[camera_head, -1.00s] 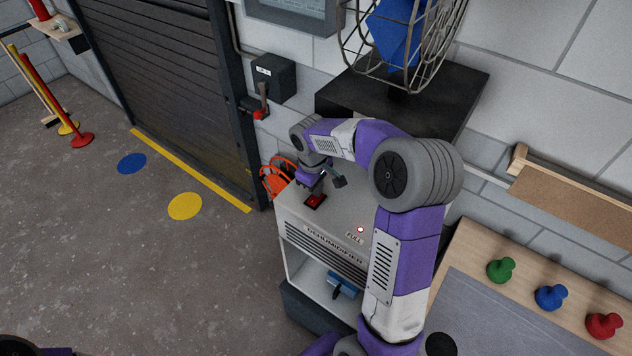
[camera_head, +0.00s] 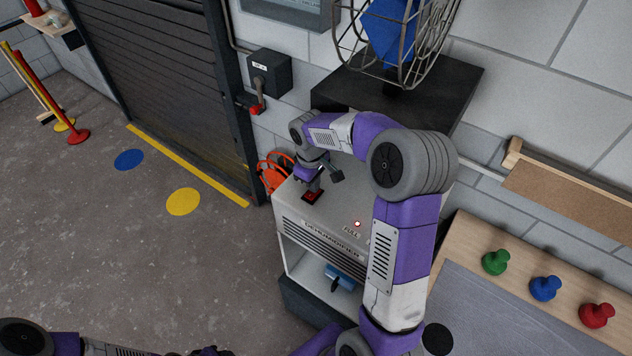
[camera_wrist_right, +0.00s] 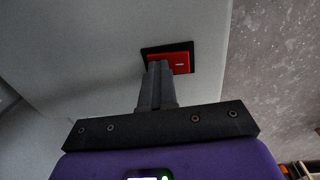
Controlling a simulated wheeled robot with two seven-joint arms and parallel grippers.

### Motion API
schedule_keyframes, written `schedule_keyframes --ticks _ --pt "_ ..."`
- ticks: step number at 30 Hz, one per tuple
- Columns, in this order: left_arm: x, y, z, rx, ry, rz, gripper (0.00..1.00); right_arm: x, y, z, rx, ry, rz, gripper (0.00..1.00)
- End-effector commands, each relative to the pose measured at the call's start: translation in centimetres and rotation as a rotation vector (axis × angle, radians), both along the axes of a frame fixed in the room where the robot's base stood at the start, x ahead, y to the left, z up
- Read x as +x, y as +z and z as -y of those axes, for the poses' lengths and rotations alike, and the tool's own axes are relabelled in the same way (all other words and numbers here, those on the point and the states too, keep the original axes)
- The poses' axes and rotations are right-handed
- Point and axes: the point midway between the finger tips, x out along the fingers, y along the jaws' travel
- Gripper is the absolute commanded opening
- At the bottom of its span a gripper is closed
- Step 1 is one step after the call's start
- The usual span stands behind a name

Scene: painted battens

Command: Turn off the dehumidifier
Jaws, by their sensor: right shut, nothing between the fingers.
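The dehumidifier (camera_head: 345,207) is a white box with a slatted front and its name on the front edge. A red rocker switch (camera_head: 312,197) in a black frame sits on its top, near the left end; it also shows in the right wrist view (camera_wrist_right: 183,62). My right gripper (camera_head: 314,188) points down at the switch, shut and empty. In the right wrist view its closed fingertips (camera_wrist_right: 158,66) overlap the left part of the red rocker; I cannot tell whether they touch it. A small light (camera_head: 357,223) glows beside the "FULL" label. My left gripper cannot be made out.
A blue-handled item (camera_head: 338,276) sits in the open lower bay. An orange coil (camera_head: 272,172) hangs behind the dehumidifier. A bench with green, blue and red knobs (camera_head: 545,288) is at right. The floor at left is mostly clear.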

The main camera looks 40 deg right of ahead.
Motion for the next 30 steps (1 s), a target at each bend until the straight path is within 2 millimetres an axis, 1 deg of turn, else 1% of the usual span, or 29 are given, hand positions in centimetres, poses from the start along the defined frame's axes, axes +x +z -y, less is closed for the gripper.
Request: schedule_keyframes --ticks 1,4,17,20,22,27,30 --pt "0.0 0.0 0.0 0.0 0.0 0.0 0.43 -0.1 -0.1 -0.6 0.006 0.005 -0.004 0.0" --pt "0.0 -0.1 0.0 0.0 0.0 0.0 0.43 -0.3 0.1 -1.0 0.005 0.004 -0.003 0.0" --pt "0.0 0.2 0.0 0.0 -0.001 0.0 0.43 -0.4 0.4 -1.0 0.003 0.001 -0.003 0.0" --pt "0.0 0.8 0.0 0.0 0.0 0.0 0.43 -0.4 1.2 -1.1 0.002 0.001 -0.003 0.0" --pt "0.0 1.5 0.0 0.0 0.0 0.0 0.43 -0.4 2.1 -1.2 0.002 0.002 -0.002 0.0" --pt "0.0 3.9 0.0 0.0 -0.001 0.0 0.43 -0.4 4.9 -1.6 0.003 0.004 -0.002 0.0" --pt "0.0 3.5 0.0 0.0 -0.001 0.0 0.43 -0.4 7.1 -1.9 0.003 0.003 0.003 0.0"
